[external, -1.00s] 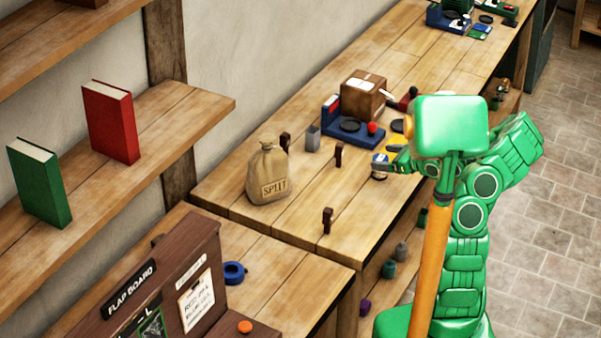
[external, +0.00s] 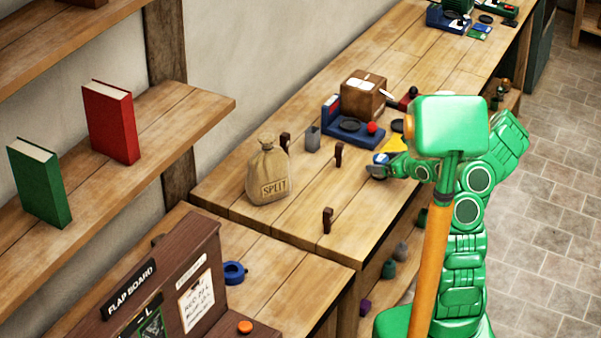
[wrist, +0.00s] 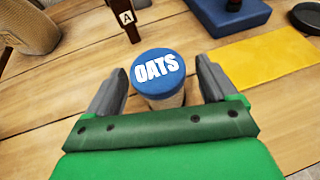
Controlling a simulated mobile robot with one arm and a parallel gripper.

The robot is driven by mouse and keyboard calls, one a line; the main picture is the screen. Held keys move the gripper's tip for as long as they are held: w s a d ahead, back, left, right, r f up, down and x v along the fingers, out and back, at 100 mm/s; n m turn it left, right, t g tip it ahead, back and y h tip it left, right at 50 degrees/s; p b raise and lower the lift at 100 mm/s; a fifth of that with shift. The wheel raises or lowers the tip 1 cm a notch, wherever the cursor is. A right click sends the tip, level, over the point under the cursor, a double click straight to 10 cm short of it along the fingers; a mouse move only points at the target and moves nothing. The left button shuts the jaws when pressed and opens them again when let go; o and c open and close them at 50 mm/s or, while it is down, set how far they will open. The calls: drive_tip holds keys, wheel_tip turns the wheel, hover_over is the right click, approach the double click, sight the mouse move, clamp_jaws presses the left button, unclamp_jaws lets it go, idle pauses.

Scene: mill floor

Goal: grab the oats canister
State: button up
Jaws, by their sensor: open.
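The oats canister (wrist: 158,75) stands upright on the wooden bench in the wrist view, with a blue lid lettered OATS and a pale body below it. My gripper (wrist: 157,80) is open, with one grey finger on each side of the canister. A gap shows at the right finger; the left finger is very close to the canister, and I cannot tell if it touches. In the external view my gripper (external: 377,171) is low over the bench's front edge, and it hides most of the canister there.
A yellow mat (wrist: 268,62) lies to the right of the canister, with a blue scale (external: 345,130) behind it. A dark post marked A (wrist: 126,20) stands behind the canister. A SPLIT sack (external: 268,175) stands to the left.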

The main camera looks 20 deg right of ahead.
drive_tip(key=shift+x, duration=1.45)
drive_tip(key=shift+r, duration=0.15)
drive_tip(key=shift+c, duration=0.3)
drive_tip(key=c, duration=1.1)
drive_tip(key=shift+c, duration=0.2)
